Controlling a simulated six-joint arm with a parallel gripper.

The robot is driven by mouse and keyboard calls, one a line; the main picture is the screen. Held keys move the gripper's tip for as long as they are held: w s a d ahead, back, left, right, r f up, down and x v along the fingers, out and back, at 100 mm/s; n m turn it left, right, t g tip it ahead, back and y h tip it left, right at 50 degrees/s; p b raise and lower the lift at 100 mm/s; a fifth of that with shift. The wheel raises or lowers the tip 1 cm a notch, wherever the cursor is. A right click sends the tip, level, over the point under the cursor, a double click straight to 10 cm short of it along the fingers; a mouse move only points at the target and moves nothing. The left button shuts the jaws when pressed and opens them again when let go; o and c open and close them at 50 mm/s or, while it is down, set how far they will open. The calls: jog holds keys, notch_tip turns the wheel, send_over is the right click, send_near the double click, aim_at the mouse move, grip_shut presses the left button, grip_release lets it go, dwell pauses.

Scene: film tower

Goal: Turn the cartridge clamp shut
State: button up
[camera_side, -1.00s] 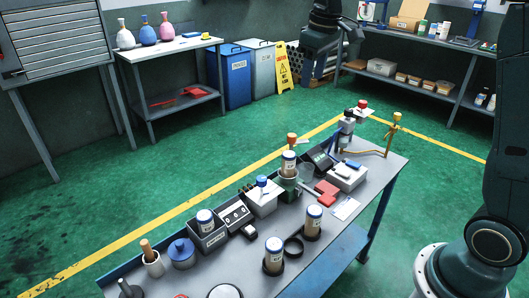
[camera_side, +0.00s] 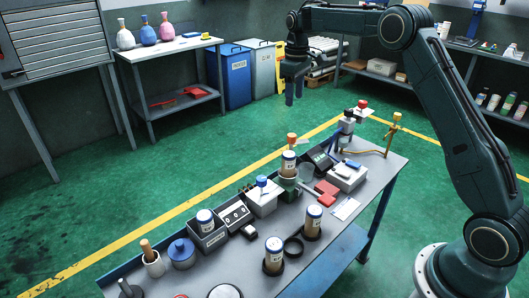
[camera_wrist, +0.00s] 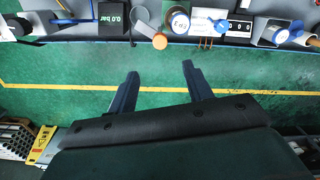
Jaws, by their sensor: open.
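In the wrist view the cartridge (camera_wrist: 180,20) and the round orange knob (camera_wrist: 160,41) lie near the bench edge. My gripper (camera_side: 293,98) hangs in the air beyond the bench, well clear of the cartridge and knob. In the wrist view its fingers (camera_wrist: 160,72) are apart and empty.
A white box with a blue handle (camera_side: 262,190) and a dark display unit (camera_side: 321,160) flank the holder. More cartridges (camera_side: 313,220) stand on the bench. A thin yellow stand (camera_side: 392,133) rises at its far right. Open green floor lies behind the bench.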

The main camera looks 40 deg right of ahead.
aim_at(292, 135)
jog(key=shift+f, duration=0.15)
notch_tip(292, 135, down, 14)
jog(key=shift+r, duration=0.25)
dwell(0.5)
jog(key=c, duration=1)
